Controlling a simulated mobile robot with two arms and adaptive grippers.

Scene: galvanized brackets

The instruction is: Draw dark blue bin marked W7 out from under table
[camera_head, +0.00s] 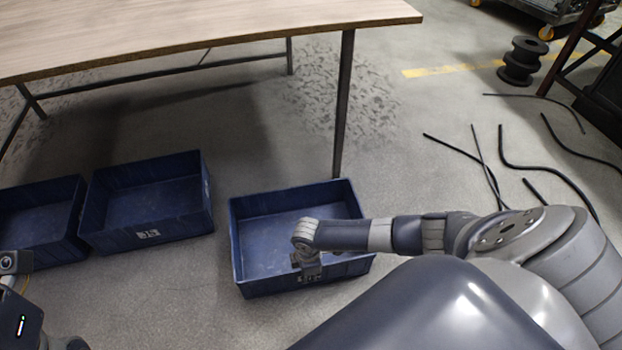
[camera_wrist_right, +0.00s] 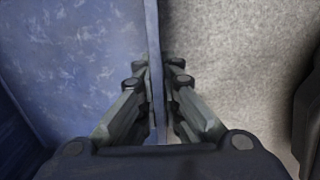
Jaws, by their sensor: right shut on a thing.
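A dark blue open bin (camera_head: 252,275) stands on the floor, its far rim close to the table's right leg. It looks empty. My right gripper (camera_head: 308,270) reaches across the bin and is shut on its near wall. In the right wrist view the gripper (camera_wrist_right: 157,85) has one finger on each side of the bin's wall (camera_wrist_right: 154,30). A pale label shows on that wall beside the gripper, partly hidden and unreadable. The table (camera_head: 200,30) has a wooden top and dark metal legs. My left arm shows only at the lower left edge; its fingers are out of sight.
A similar blue bin (camera_head: 108,238) with a small label stands to the left, and another bin (camera_head: 52,260) beside it is cut off by the picture edge. Floor between the bins is clear.

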